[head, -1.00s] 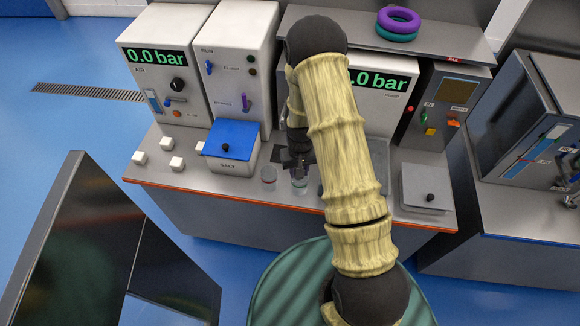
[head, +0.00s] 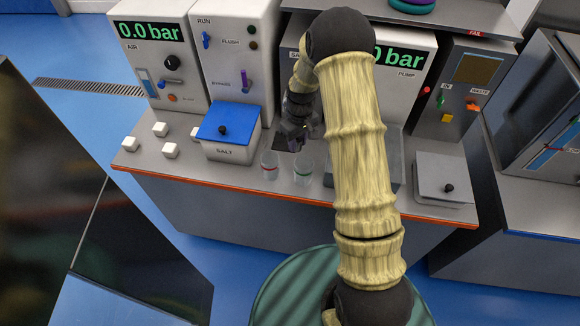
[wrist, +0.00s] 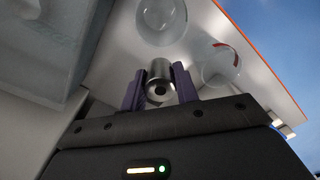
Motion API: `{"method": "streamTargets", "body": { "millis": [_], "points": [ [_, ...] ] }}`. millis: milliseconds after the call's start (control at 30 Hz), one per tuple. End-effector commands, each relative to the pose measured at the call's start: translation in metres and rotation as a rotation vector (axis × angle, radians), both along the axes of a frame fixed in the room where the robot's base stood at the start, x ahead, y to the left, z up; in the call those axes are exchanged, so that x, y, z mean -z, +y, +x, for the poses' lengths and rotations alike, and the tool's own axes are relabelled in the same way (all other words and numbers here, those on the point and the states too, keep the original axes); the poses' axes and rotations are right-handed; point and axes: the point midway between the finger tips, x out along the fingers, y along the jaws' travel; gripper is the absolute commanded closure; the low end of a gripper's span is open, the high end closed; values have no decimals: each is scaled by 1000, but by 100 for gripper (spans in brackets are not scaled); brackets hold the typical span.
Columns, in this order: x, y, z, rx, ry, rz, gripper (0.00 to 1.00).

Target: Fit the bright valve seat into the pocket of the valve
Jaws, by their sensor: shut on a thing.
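My gripper (wrist: 158,78) is shut on a bright metal cylinder (wrist: 160,88) with a dark round hole in its end, which looks like the valve seat. Its purple fingers stand on either side of it in the wrist view. In the head view my gripper (head: 300,140) is over the bench, just behind two clear glasses, and the held piece is too small to make out there. I cannot identify the valve or its pocket; my arm hides part of the bench.
A glass with a red band (head: 268,166) and one with a green band (head: 303,173) stand near the bench's front edge. A blue-lidded salt box (head: 228,132) and several white cubes (head: 160,129) are left. A grey lidded box (head: 444,180) is right.

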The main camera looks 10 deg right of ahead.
Motion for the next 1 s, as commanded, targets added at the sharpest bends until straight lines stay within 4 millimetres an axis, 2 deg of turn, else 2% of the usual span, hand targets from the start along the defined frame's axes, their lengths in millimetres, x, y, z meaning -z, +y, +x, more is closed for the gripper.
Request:
{"method": "streamTargets", "body": {
  "millis": [33, 300, 767, 867, 1000],
  "points": [
    [9, -1, 7, -32, -8, -2, 100],
    [9, -10, 28, -204, -11, -23, 100],
    [1, -13, 32, -251, -7, -31, 100],
    [7, -13, 32, -251, -5, -31, 100],
    [29, -13, 31, -250, -2, -30, 100]
  ]
}}
